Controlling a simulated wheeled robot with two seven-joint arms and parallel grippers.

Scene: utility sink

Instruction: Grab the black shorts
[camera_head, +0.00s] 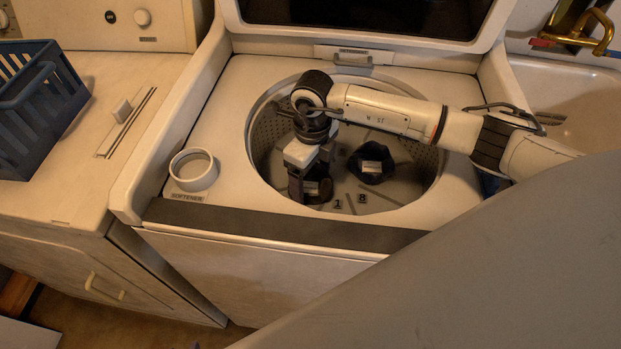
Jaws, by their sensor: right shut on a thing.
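My right gripper (308,181) reaches down into the open washer drum from the right. It is shut on a dark bundle (318,190) low in the drum, which I take to be the black shorts. The fingers and wrist hide part of this bundle, and its shape is hard to make out. A second dark bundle (371,166) with a pale patch lies on the drum floor to the right of the gripper, apart from it. My left gripper is not in view.
A white round cup (194,170) stands on the washer top at left. A blue basket (38,105) sits on the neighbouring machine. A sink (585,105) with a brass faucet (580,32) is at right.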

